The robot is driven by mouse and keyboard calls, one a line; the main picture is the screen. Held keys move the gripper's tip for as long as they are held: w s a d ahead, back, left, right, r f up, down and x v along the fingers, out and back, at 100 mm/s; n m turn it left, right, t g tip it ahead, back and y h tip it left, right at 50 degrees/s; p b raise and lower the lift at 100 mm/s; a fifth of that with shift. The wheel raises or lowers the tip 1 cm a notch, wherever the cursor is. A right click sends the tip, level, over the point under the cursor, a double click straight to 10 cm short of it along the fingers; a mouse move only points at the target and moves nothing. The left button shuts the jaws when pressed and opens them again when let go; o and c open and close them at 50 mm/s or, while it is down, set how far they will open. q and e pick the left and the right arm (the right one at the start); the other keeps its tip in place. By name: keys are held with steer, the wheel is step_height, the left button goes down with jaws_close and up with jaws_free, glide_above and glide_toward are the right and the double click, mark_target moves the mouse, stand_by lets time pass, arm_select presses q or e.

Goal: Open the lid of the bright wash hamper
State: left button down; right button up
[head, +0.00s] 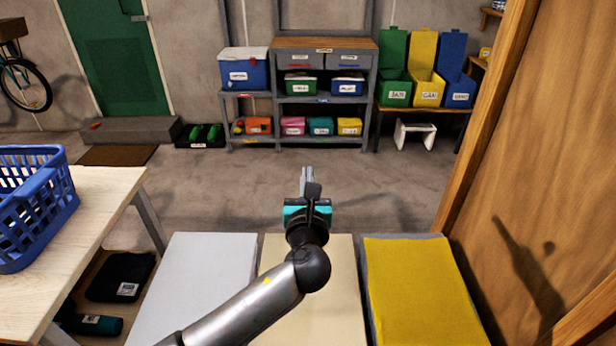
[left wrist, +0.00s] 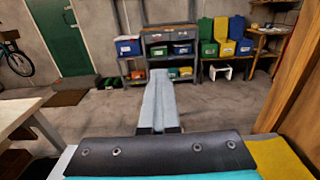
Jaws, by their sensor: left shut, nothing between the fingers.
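Three flat-topped hampers stand side by side at the bottom of the head view: a white one (head: 205,285), a cream one (head: 335,290) and a yellow one (head: 420,290). All three lids look closed. No label shows on them, so I cannot read which is the bright wash hamper; yellow is the most vivid. My left gripper (head: 307,176) is shut and empty. It points away over the cream hamper, its fingers past the far edge in the picture. Its closed fingers (left wrist: 158,100) show in the left wrist view. My forearm hides part of the white and cream lids.
A wooden table (head: 95,215) with a blue basket (head: 35,215) stands left. A wooden panel (head: 540,170) rises close on the right of the yellow hamper. Open floor (head: 230,190) lies beyond the hampers, up to the shelf (head: 325,43) and colored bins.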

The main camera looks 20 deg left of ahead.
stand_by(0.3)
arm_select(q)
jaws_free()
stand_by(0.7)
steer(key=p+v, duration=0.1)
steer(key=v, duration=1.4)
steer(key=shift+p, duration=0.3)
steer(key=shift+s, duration=0.1)
